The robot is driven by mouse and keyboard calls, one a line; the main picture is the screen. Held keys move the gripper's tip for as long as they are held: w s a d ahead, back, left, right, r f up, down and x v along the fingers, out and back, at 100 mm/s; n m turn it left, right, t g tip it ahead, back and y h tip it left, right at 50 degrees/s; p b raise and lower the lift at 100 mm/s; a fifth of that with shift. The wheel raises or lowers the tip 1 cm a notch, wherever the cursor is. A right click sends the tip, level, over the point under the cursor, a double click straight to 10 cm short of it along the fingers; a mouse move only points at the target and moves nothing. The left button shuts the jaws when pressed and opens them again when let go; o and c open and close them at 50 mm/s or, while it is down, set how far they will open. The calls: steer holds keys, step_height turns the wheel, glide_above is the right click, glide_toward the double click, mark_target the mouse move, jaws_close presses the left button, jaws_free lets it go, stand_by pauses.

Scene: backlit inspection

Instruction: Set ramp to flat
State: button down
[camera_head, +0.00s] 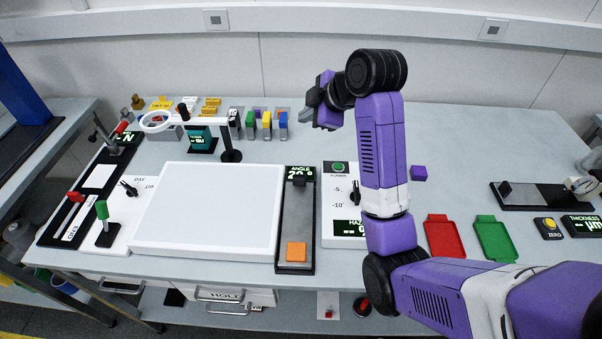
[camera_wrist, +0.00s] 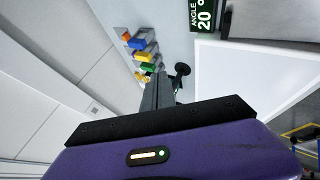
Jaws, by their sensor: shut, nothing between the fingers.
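The ramp (camera_head: 297,218) is a narrow grey strip on a black base, right of the white panel. A black knob or block (camera_head: 298,181) is at its far end, and an orange block (camera_head: 296,252) is at its near end. The angle display (camera_head: 301,170) above it reads about 20°. It also shows in the wrist view (camera_wrist: 206,15), reading 20. My gripper (camera_head: 311,102) is raised over the back of the table, beyond the ramp and apart from it. Its fingers (camera_wrist: 158,90) are together and empty.
The white panel (camera_head: 207,212) lies left of the ramp. A control plate with a green button (camera_head: 338,167) is to its right. Red (camera_head: 443,238) and green (camera_head: 495,240) trays lie right of my arm.

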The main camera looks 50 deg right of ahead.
steer(key=w+a+r+n+t+b, duration=0.1)
steer(key=w+a+r+n+b, duration=0.2)
steer(key=r, duration=0.4)
steer(key=w+a+r+n+b, duration=0.1)
steer(key=w+r+n+b, duration=0.25)
steer(key=r+n, duration=0.35)
steer(key=n+g+b, duration=0.2)
steer(key=n+g, duration=0.5)
steer(key=g, duration=0.2)
glide_above(299, 175)
steer(key=s+a, duration=0.1)
step_height(299, 175, down, 13)
steer(key=shift+y, duration=0.3)
steer(key=f, duration=0.9)
steer(key=d+f, duration=0.1)
steer(key=f, duration=0.3)
steer(key=shift+w+f, duration=0.25)
steer(key=shift+w, duration=0.15)
